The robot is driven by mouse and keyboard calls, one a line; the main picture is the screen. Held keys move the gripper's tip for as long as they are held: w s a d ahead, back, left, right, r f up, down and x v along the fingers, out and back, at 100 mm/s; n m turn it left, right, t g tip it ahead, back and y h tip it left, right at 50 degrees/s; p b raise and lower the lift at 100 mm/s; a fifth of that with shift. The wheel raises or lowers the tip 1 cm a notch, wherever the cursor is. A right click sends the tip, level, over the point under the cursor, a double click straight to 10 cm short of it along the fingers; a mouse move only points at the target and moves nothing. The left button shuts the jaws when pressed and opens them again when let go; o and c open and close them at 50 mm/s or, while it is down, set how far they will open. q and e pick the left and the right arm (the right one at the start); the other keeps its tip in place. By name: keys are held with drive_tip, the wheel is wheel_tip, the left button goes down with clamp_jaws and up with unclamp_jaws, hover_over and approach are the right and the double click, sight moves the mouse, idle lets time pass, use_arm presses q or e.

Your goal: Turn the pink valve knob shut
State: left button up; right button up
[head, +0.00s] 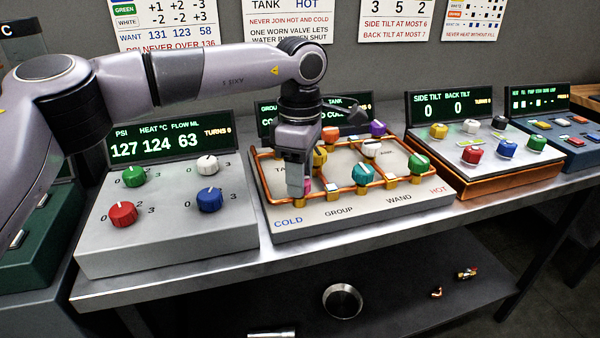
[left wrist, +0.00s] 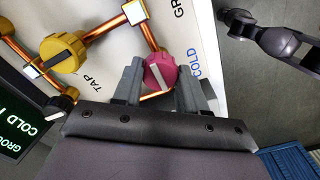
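The pink valve knob (left wrist: 160,72) has a pale pointer line lying slanted across its face. It sits on copper pipework near the COLD label, and only a sliver shows in the head view (head: 308,185). My left gripper (head: 298,192) reaches straight down over the front left of the valve panel (head: 350,217). In the left wrist view its two fingers (left wrist: 160,80) stand on either side of the pink knob and appear to touch it, with no clear gap. My right gripper is not seen.
A yellow knob (left wrist: 64,52) stands close to the left gripper. White, teal (head: 363,174), green (head: 419,161), orange and purple knobs share the panel. Copper pipes run around its edge. The PSI and heat console (head: 165,235) stands left, the tilt console (head: 500,170) right.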

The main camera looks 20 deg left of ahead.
use_arm(q)
drive_tip(key=shift+n, duration=0.4)
drive_tip(key=n, duration=0.3)
drive_tip(key=shift+n, duration=0.4)
drive_tip(key=n, duration=0.4)
drive_tip(key=shift+n, duration=0.3)
drive_tip(key=n, duration=0.5)
drive_tip(key=shift+w, duration=0.1)
drive_tip(key=shift+r+n, duration=0.1)
drive_tip(key=shift+n, duration=1.7)
drive_tip(key=o, duration=1.1)
drive_tip(key=shift+c, duration=0.2)
